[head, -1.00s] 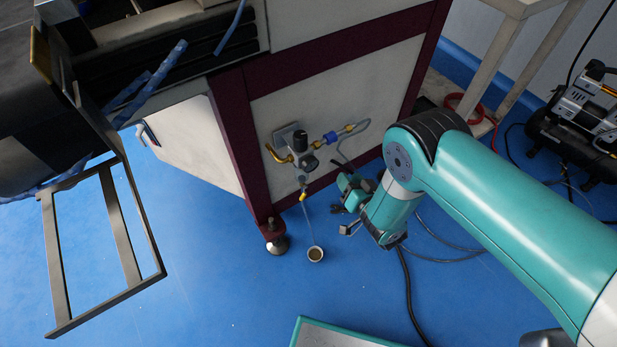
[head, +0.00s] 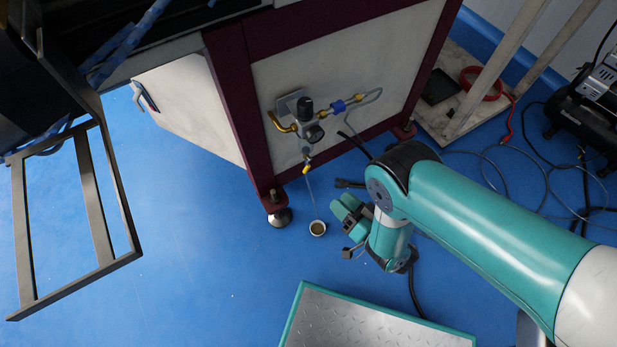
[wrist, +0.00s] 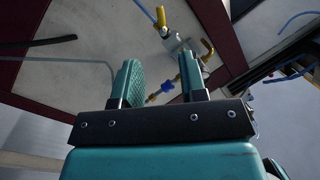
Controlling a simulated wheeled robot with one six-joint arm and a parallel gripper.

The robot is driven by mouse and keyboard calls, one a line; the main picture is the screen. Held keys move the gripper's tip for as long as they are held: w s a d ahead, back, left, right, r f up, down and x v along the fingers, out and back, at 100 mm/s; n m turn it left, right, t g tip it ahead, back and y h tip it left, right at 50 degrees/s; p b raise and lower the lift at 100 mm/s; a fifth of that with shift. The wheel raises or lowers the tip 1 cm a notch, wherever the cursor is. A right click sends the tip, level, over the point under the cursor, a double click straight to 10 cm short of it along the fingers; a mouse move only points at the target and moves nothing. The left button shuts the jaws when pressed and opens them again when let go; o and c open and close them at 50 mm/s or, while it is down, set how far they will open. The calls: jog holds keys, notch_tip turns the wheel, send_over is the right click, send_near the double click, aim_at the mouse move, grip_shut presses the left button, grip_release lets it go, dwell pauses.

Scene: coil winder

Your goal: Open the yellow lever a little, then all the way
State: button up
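The yellow lever (head: 306,170) is small and sits at the lower end of the air regulator unit (head: 306,118) on the machine's side panel. A clear tube hangs down below it. In the wrist view, the lever (wrist: 160,16) shows near the top edge, beyond the fingers, beside the regulator (wrist: 173,42). My gripper (head: 344,218) is to the lower right of the lever in the head view, apart from it. In the wrist view, my gripper (wrist: 159,75) has its two teal-padded fingers spread with nothing held between them.
A small cup (head: 317,228) stands on the blue floor below the tube. A dark metal frame (head: 95,205) juts out at left. A tread-plate platform (head: 370,325) lies at the bottom. A compressor (head: 590,105) and hoses are at right. The floor left of the cup is clear.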

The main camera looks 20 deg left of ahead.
aim_at(308, 166)
jog(key=b+x, duration=0.9)
jog(key=x, duration=0.3)
jog(key=shift+a+r, duration=0.15)
jog(key=shift+a, duration=0.2)
jog(key=shift+w, duration=0.1)
grip_shut()
